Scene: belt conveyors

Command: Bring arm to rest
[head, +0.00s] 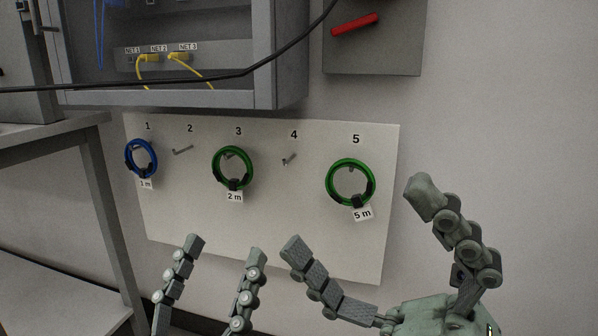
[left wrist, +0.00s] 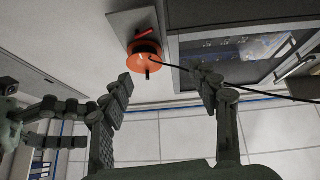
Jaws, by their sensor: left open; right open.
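My left gripper (head: 225,247) is at the bottom of the head view, in front of the lower part of the white peg board (head: 290,230). Its fingers are apart with nothing between them. The same open fingers show in the left wrist view (left wrist: 163,77). My right gripper (head: 355,217) is to the right, one finger over the board and the other raised past its right edge. It is open and empty. Part of my right gripper also shows at the left of the left wrist view.
Coiled cables hang on the board: blue (head: 141,158) at 1, green (head: 233,168) at 3, green (head: 350,183) at 5. Pegs 2 and 4 are bare. A grey cabinet (head: 200,97) is above, a table (head: 55,128) at left. An orange reel (left wrist: 144,52) shows in the wrist view.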

